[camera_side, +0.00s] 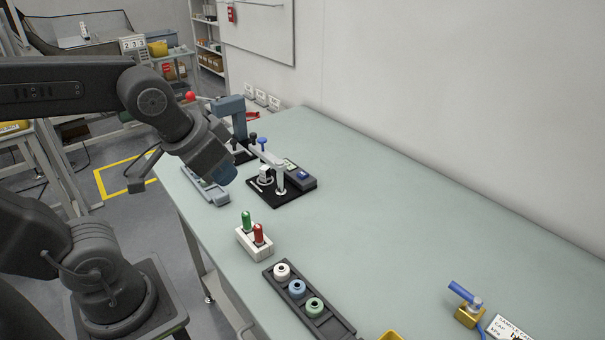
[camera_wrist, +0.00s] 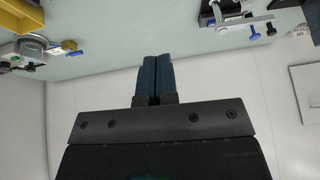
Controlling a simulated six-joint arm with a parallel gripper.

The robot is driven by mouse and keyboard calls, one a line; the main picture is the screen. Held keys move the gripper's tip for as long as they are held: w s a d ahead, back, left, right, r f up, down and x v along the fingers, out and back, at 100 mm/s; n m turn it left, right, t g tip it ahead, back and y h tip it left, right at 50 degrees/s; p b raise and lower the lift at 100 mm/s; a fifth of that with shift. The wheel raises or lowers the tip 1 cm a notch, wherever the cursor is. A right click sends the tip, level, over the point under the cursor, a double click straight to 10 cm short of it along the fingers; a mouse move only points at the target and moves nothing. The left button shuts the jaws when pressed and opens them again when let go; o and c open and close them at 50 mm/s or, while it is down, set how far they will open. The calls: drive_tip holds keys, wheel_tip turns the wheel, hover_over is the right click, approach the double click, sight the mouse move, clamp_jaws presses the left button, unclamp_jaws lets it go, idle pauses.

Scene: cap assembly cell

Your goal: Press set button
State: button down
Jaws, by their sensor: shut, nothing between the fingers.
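A dark grey box (camera_side: 301,181) with a small blue button (camera_side: 303,174) on top sits at the right end of a black fixture plate (camera_side: 284,198). No label on the button is readable. My gripper (camera_side: 226,175) appears in the side view up and left of the fixture, pointing down to the right, apart from the button. In the wrist view its blue fingers (camera_wrist: 155,78) are together with nothing between them. Part of the fixture with its metal clamp (camera_wrist: 240,20) shows at the top right of the wrist view. I cannot make out the button there.
A clamp arm with a blue knob (camera_side: 262,141) stands over the fixture plate. A blue-grey press (camera_side: 232,108) stands behind. A white block (camera_side: 254,244) with green and red pegs and a black tray (camera_side: 272,264) of caps are nearer. The table's right middle is clear.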

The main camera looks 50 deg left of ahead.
drive_tip(key=w+a+y, duration=0.2)
drive_tip(key=w+a, duration=0.2)
drive_tip(key=w, duration=0.4)
drive_tip(key=w+a+y, duration=0.1)
drive_tip(key=w+a, duration=0.3)
drive_tip(key=w, duration=0.4)
drive_tip(key=m+t+y, duration=0.2)
hover_over(304, 174)
wheel_tip(304, 174, down, 10)
drive_tip(key=shift+r, duration=0.25)
drive_tip(key=shift+d, duration=0.1)
drive_tip(key=shift+f, duration=4.4)
drive_tip(key=shift+f, duration=0.1)
drive_tip(key=shift+f, duration=0.3)
